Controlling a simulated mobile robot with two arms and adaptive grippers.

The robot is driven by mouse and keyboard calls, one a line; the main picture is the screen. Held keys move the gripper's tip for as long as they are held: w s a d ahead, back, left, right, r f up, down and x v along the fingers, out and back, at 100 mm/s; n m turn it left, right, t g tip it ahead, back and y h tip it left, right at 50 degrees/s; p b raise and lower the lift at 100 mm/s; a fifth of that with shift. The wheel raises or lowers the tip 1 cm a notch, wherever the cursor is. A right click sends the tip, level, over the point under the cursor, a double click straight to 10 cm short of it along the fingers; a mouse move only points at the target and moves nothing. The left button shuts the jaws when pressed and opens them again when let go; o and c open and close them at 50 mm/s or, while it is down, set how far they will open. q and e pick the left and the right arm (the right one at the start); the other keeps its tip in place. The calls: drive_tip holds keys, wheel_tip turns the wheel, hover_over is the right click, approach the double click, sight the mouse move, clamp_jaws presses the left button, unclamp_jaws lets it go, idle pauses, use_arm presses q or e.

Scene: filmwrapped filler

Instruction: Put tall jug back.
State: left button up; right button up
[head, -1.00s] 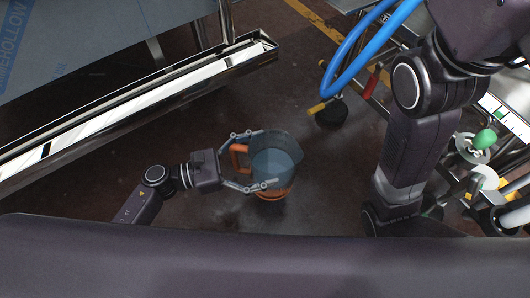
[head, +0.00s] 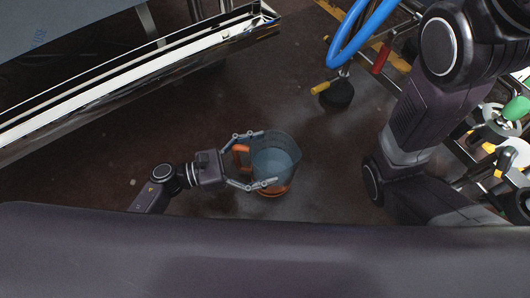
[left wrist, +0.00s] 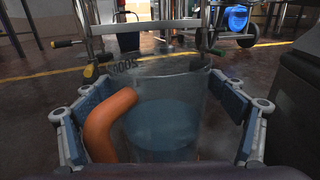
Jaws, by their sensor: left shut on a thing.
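The tall jug (head: 274,150) is a clear bluish jug with an orange handle and an orange base. My left gripper (head: 262,159) is shut on it, one finger on each side of the body, with the handle between the fingers. The jug is upright, above the dark floor. In the left wrist view the jug (left wrist: 168,108) fills the middle, between both finger pads, and its handle (left wrist: 104,122) is at the left. My right arm shows at the right of the head view, but its gripper is not in view.
A shiny metal-edged table (head: 130,82) runs along the upper left. A blue hose (head: 358,35) and a cart with a black caster (head: 337,96) stand at the upper right. A green-knobbed thing (head: 516,108) is at the far right. The floor between is clear.

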use_arm(q)
drive_tip(key=shift+w+r, duration=0.1)
drive_tip(key=shift+r, duration=0.25)
drive_tip(key=shift+f, duration=0.2)
drive_tip(key=o, duration=1.9)
drive_tip(key=shift+f, duration=0.2)
drive_tip(key=shift+o, duration=0.2)
drive_tip(key=shift+r, duration=0.15)
drive_tip(key=shift+a, duration=0.25)
drive_tip(key=p+v, duration=0.3)
drive_tip(key=v, duration=0.8)
drive_tip(key=shift+s+a, duration=0.25)
